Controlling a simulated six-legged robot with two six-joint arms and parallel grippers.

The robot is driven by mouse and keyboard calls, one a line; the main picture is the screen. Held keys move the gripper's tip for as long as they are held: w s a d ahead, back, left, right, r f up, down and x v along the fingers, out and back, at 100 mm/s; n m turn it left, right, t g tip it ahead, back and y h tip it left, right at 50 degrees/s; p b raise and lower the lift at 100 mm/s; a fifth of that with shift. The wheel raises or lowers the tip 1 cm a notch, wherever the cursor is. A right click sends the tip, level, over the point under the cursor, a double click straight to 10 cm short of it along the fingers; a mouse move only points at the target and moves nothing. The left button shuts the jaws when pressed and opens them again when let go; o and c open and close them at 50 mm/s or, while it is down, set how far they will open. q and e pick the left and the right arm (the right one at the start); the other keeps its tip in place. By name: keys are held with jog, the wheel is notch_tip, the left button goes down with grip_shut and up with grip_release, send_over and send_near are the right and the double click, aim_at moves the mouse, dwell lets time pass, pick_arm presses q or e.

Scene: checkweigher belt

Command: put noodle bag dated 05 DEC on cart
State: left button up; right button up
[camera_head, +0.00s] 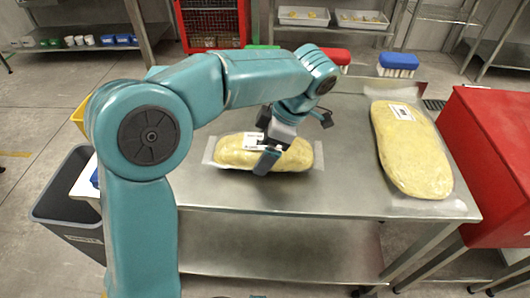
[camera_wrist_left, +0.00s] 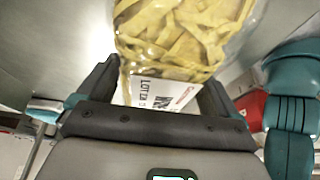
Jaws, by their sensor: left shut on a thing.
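A clear bag of yellow noodles (camera_head: 293,157) lies on the steel table under my left gripper (camera_head: 266,152). In the left wrist view the bag (camera_wrist_left: 185,35) fills the space ahead of the fingers, and its white label (camera_wrist_left: 160,95) sits between them. My left gripper (camera_wrist_left: 160,88) is shut on this bag. The label shows "LOT" print, but I cannot read a date. A larger noodle bag (camera_head: 412,155) with a white label (camera_head: 401,112) lies at the right of the table. I cannot read its date either. My right gripper is not in view.
The steel table (camera_head: 340,195) has bare room between the two bags. A red cabinet or bin (camera_head: 500,150) stands at its right, a dark grey bin (camera_head: 65,200) at its left. Brushes with red (camera_head: 336,57) and blue (camera_head: 398,61) tops are at the back edge.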

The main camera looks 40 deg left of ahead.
pick_arm(q)
jog(key=shift+f, duration=0.6)
jog(key=o, duration=1.1)
jog(key=p+v, duration=0.4)
jog(key=v, duration=0.7)
jog(key=shift+r, duration=0.2)
jog(key=shift+w+d+r, duration=0.1)
jog(key=shift+d+r, duration=0.05)
jog(key=shift+r, duration=0.2)
